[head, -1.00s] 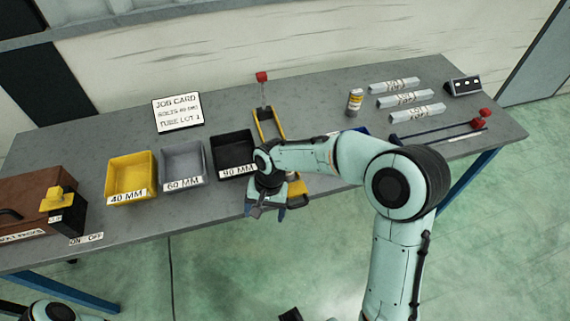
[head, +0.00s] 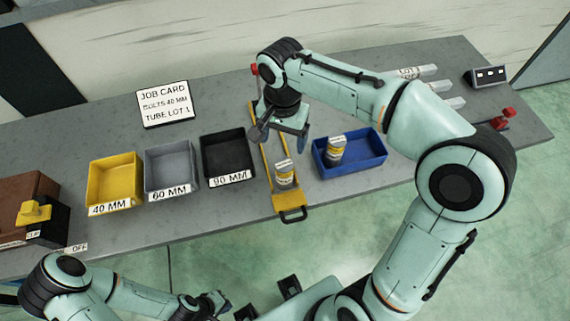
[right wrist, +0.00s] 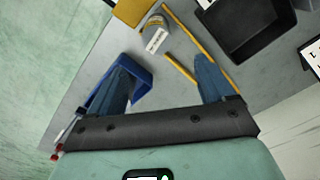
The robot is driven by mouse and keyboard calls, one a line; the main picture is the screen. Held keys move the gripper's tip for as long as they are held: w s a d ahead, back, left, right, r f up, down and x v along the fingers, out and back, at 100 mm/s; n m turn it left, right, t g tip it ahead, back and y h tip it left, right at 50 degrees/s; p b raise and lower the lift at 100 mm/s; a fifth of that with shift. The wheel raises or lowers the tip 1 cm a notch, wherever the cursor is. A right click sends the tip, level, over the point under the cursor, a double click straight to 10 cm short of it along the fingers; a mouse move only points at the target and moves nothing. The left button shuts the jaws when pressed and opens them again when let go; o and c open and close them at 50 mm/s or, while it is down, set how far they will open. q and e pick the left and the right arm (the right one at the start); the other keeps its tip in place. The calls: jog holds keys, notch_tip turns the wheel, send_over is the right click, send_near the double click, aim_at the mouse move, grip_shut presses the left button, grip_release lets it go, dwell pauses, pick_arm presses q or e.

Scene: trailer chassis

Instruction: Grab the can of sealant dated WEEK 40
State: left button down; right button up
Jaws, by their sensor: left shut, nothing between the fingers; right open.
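One can with a grey top and yellow band (head: 285,173) stands at the near end of a yellow-railed frame (head: 288,199). It also shows in the right wrist view (right wrist: 156,37), with a white label. A second, similar can (head: 336,150) stands in the blue bin (head: 368,163). I cannot read a week on either can. My right gripper (head: 283,138) is open and empty above the table, beyond the first can and left of the blue bin. In the right wrist view its fingers (right wrist: 163,82) are apart. My left gripper (head: 220,303) is shut and empty, low in front of the table.
Yellow (head: 115,182), grey (head: 171,168) and black (head: 228,156) bins stand left of the frame. A job card (head: 165,103) stands behind them. A brown case (head: 25,200) is at far left. Pale tubes (head: 430,87) lie at back right, partly behind my right arm.

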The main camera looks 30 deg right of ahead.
aim_at(284, 163)
jog(key=f, duration=0.8)
jog(key=f+b, duration=0.1)
jog(key=f, duration=0.3)
jog(key=shift+s+a+f, duration=0.1)
jog(key=shift+s+f, duration=0.1)
jog(key=shift+s, duration=0.2)
jog(key=c, duration=1.3)
jog(key=shift+r, duration=0.15)
